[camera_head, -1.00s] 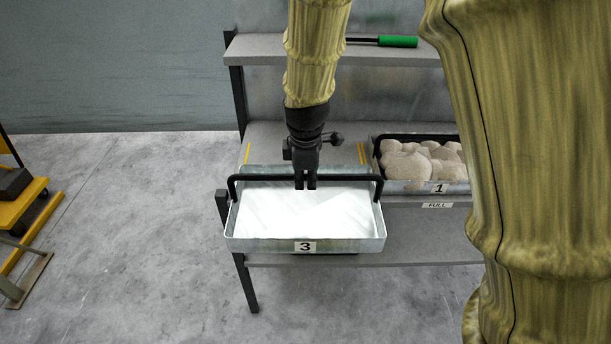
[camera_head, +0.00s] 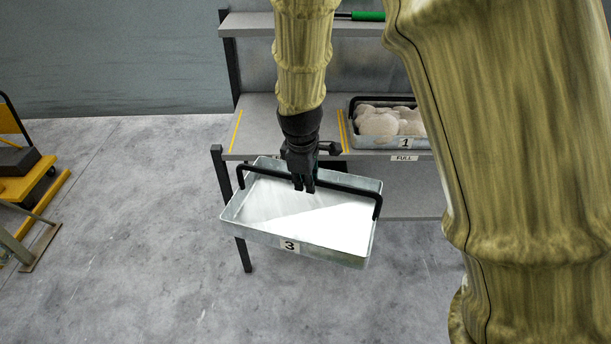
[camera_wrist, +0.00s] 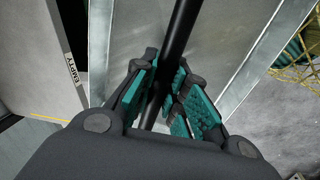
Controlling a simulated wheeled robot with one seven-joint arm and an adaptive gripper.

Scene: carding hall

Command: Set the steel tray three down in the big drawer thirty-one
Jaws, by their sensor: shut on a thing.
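The steel tray three (camera_head: 310,245) is a shallow, empty grey tray with a black bar handle and a "3" label on its front wall. My gripper (camera_head: 304,184) is shut on the middle of that handle from above. The tray hangs in front of the shelf rack, apart from it, turned a little in the picture. In the wrist view my gripper (camera_wrist: 163,95) has its teal pads around the black handle (camera_wrist: 180,35), with the tray's bare floor (camera_wrist: 215,40) beneath. No drawer thirty-one shows in either view.
The rack's middle shelf (camera_head: 262,125) has a bare place between yellow marks. Beside it stands tray one (camera_head: 395,143), full of pale lumps, above a "FULL" label. A green-handled tool (camera_head: 368,16) lies on the top shelf. A yellow cart (camera_head: 22,180) stands at the left; open floor lies between.

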